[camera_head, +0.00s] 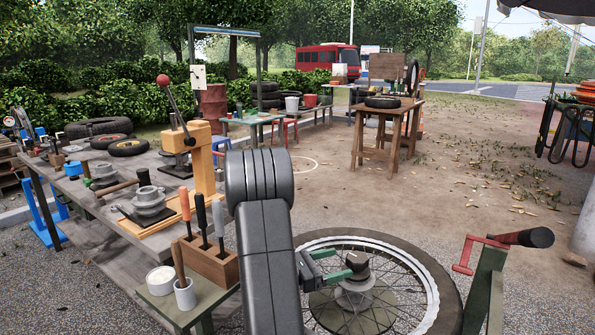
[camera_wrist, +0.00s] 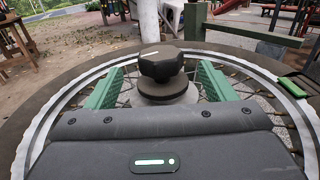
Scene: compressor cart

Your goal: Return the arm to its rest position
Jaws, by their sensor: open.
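My gripper (camera_head: 341,264) is open, low over the spoked wheel (camera_head: 437,285) at the bottom of the head view. Its green fingers point at the black knob (camera_head: 357,260) on the wheel's hub. In the wrist view the knob (camera_wrist: 161,63) stands between the two spread fingers (camera_wrist: 160,78), with a visible gap on each side. How deep it sits between them is hard to tell. My dark grey arm reaches forward and hides part of the wheel's left side.
A workbench (camera_head: 75,190) with several tools and tyres stands at the left. A wooden tool block (camera_head: 210,264) with upright handles is close to my arm's left. A red crank with a black grip (camera_head: 525,238) stands right of the wheel. Open ground (camera_head: 470,170) lies behind.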

